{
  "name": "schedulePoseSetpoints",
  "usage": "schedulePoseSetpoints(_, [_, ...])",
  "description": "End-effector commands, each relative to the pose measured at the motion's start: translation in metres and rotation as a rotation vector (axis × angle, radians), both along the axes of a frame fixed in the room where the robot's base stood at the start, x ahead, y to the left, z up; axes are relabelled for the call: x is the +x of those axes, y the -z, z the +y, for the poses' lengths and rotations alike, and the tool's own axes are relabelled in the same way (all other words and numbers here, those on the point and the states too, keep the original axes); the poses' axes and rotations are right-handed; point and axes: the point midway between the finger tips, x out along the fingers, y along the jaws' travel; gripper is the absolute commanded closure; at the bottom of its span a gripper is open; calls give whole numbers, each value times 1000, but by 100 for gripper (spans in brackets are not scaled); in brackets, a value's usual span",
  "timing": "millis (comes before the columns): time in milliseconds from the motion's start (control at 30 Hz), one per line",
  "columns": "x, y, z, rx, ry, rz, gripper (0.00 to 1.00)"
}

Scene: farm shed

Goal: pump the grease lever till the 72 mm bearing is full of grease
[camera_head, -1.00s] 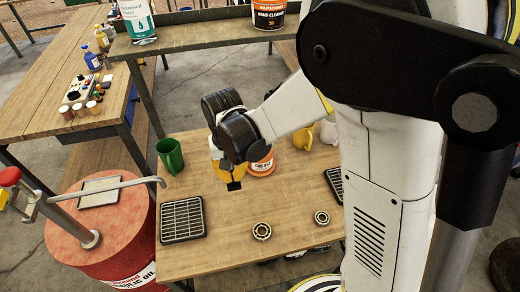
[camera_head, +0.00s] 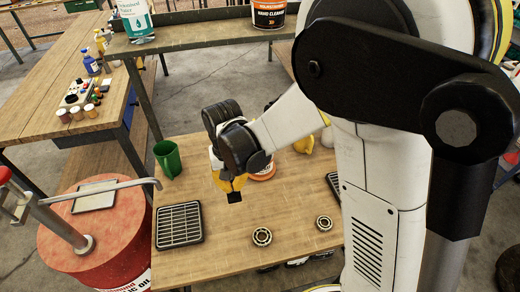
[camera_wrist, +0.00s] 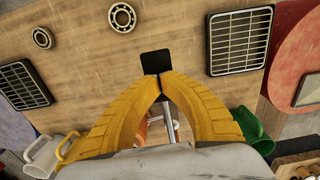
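My gripper (camera_head: 232,186) is above the table. Its yellow fingers come together at a flat black piece (camera_wrist: 155,63), which looks like the end of the grease lever. A silver rod (camera_wrist: 168,118) shows behind the fingers in the wrist view, but its join with the black piece is hidden. The orange grease tub (camera_head: 263,172) stands behind the gripper and is mostly hidden by it. The larger bearing (camera_head: 262,236), probably the 72 mm one, lies on the table in front; it also shows in the wrist view (camera_wrist: 122,17). Grease inside it cannot be made out.
A smaller bearing (camera_head: 324,222) lies to its right. A black-framed grille (camera_head: 180,224) is at the table's left, another (camera_head: 334,184) near my arm. A green jug (camera_head: 168,158) stands behind left. A red drum (camera_head: 100,245) with a pump is left of the table.

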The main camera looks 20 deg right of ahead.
Motion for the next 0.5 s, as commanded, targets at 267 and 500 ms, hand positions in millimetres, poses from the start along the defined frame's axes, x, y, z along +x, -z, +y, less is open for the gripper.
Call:
schedulePoseSetpoints(267, [0,7,0,0,0,-1,100])
schedulePoseSetpoints(500, [0,7,0,0,0,-1,100])
